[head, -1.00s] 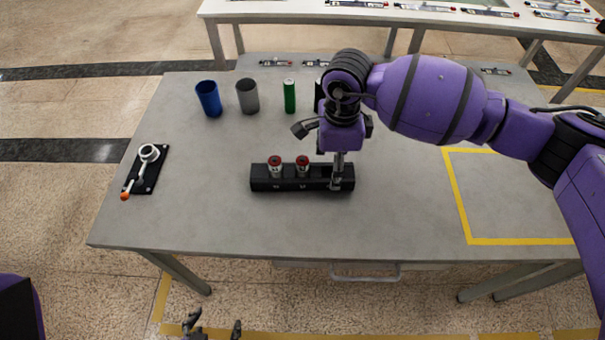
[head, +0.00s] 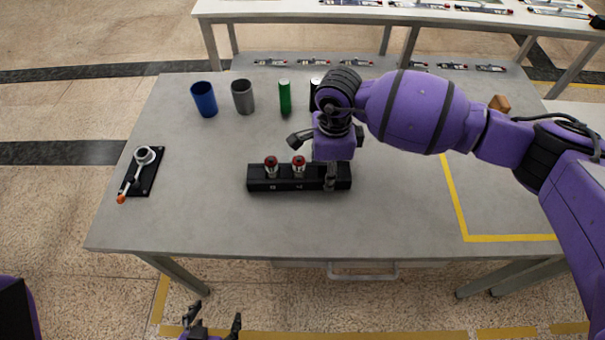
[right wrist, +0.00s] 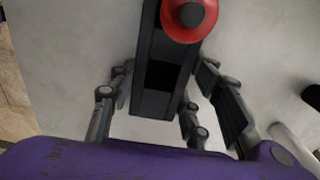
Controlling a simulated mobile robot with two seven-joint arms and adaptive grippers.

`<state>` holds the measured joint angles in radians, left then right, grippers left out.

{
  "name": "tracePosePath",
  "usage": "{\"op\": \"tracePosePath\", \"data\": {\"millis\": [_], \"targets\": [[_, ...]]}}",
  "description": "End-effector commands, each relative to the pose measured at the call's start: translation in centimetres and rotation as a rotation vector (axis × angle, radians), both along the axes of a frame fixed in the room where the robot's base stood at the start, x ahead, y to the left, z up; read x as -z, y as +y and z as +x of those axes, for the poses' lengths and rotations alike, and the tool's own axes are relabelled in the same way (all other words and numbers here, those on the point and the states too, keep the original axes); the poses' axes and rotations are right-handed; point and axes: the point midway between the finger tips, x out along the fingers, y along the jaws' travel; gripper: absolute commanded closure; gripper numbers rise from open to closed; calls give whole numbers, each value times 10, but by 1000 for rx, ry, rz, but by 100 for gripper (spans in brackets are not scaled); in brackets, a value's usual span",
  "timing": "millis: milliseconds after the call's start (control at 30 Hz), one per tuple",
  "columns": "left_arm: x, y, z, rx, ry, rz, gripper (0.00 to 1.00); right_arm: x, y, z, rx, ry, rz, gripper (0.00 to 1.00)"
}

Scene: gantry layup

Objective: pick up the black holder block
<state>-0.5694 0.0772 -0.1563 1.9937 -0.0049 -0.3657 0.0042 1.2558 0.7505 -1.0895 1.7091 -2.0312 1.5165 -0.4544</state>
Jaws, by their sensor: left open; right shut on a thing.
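The black holder block (head: 262,184) is a long bar lying on the grey table, with two red-topped cylinders (head: 271,164) (head: 299,164) standing in it. My right gripper (head: 330,180) points down at the block's right end and is shut on it. In the right wrist view, its fingers lie along both sides of the block (right wrist: 153,100), with one red top at the upper edge. The fingertips are partly hidden by the block. My left gripper (head: 213,326) is open and empty at the bottom of the head view, in front of the table.
Blue (head: 204,99) and grey (head: 243,97) cups and a green cylinder (head: 285,97) stand behind the block. A dark object (head: 315,95) is partly hidden by my arm.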

Motion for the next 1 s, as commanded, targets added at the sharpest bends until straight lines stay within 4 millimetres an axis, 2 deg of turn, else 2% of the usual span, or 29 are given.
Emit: {"op": "tracePosePath", "data": {"millis": [267,533,667,867,1000], "targets": [[1,1,-3,-1,6,1,33,-7,1,1,0,-3,2,82],[0,1,-3,-1,5,1,33,-34,1,1,-1,-5,2,82],[-2,1,-1,-1,0,1,33,-50,2,-14,-4,-4,2,82],[-4,1,1,-1,-5,1,33,-89,5,-46,-6,-6,3,82],[-2,1,-1,-1,-1,1,33,-105,9,-82,-7,-2,3,82]]}}
